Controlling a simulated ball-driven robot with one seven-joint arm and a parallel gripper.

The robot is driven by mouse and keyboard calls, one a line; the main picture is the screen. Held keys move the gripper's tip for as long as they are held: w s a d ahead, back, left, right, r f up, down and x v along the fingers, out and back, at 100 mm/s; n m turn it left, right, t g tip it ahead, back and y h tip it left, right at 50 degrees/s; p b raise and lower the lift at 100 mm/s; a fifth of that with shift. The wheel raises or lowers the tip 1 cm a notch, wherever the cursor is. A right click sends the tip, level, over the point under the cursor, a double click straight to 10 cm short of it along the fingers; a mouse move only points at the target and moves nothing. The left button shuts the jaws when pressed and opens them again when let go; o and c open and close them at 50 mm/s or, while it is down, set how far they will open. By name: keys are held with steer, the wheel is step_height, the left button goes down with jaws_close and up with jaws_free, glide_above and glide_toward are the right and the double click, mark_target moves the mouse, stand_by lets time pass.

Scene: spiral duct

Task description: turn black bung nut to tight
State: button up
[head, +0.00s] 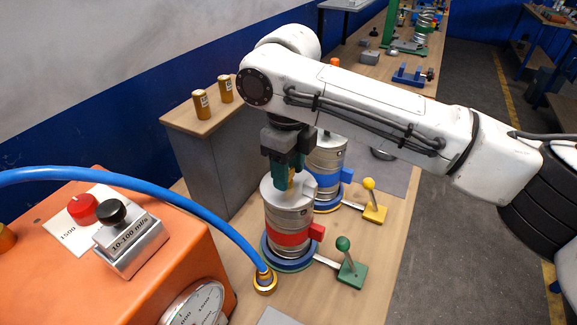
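My gripper (287,178) points down at the top of a silver ribbed duct (290,216) with a red band. Its dark green fingers are at or just above the duct's top. A small brass-coloured piece (291,181) shows at the fingertips. I cannot tell whether the fingers grip it or touch it. I do not clearly see a black bung nut; the gripper may hide it. The red-banded duct stands upright on a blue and green round base. A second silver duct (326,161) with a blue band stands behind it, partly hidden by my arm.
An orange machine (60,270) with red and black knobs and a dial stands at the left. A blue hose (150,183) arches to a brass fitting (264,282). Green-knobbed (343,244) and yellow-knobbed (369,184) levers stand right of the ducts. Two brass cylinders (201,104) stand on a shelf.

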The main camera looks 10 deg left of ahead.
steer(key=c, duration=0.6)
steer(key=shift+m, duration=0.3)
